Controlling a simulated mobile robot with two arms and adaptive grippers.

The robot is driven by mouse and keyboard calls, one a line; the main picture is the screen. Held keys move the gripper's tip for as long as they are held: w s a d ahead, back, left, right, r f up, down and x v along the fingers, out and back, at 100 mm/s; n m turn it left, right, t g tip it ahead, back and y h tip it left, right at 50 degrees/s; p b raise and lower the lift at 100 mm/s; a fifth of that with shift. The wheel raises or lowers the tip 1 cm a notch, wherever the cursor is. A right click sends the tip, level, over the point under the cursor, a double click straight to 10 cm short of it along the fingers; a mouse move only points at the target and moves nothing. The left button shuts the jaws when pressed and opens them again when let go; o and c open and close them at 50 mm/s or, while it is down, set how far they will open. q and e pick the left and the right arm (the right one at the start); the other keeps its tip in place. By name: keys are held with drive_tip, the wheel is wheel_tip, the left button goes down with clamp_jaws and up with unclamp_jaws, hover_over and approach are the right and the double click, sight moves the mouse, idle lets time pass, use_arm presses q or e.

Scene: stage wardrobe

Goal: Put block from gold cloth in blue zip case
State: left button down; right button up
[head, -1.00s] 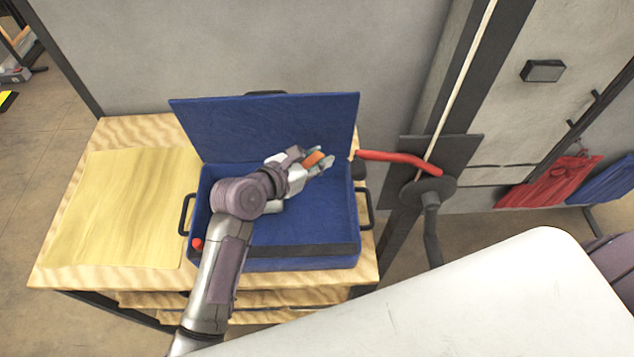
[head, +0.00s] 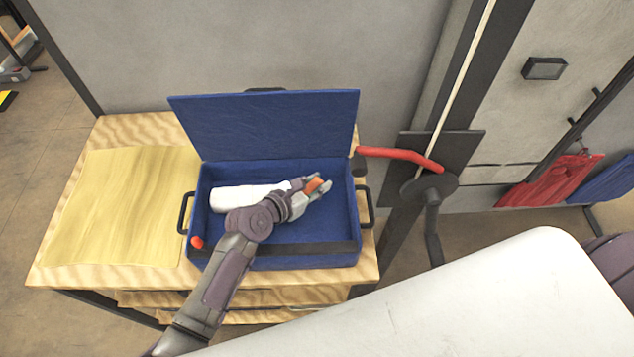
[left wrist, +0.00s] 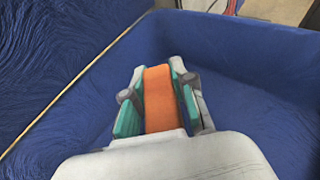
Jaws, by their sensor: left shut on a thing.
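The blue zip case (head: 300,231) stands open on the wooden table, its lid (head: 265,125) raised at the back. My left gripper (head: 320,186) is over the right part of the case, low within its walls. It is shut on an orange block (head: 313,184). In the left wrist view the orange block (left wrist: 158,98) sits between the two teal finger pads (left wrist: 158,90), with blue case lining around it. I cannot tell whether the block touches the case floor. The gold cloth (head: 120,210) lies flat and bare at the table's left. My right gripper is not in view.
The wooden table (head: 60,268) carries the cloth and case. A white roll-shaped thing (head: 235,198) lies inside the case at left. A red-handled crank (head: 400,156) juts out right of the case. A pale surface (head: 450,300) fills the lower right.

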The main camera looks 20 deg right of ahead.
use_arm(q)
drive_tip(key=shift+s+f+b, duration=0.15)
drive_tip(key=shift+f+b, duration=0.15)
drive_tip(key=shift+f, duration=0.35)
drive_tip(key=c, duration=1.2)
unclamp_jaws()
drive_tip(key=shift+f, duration=0.1)
drive_tip(key=shift+o, duration=1.2)
drive_tip(key=shift+s+f, duration=0.1)
drive_tip(key=shift+f, duration=0.05)
drive_tip(key=shift+r, duration=0.2)
drive_tip(key=r+v, duration=0.1)
drive_tip(key=v, duration=1.1)
drive_tip(key=shift+w+r+p, duration=0.2)
drive_tip(key=shift+p, duration=0.2)
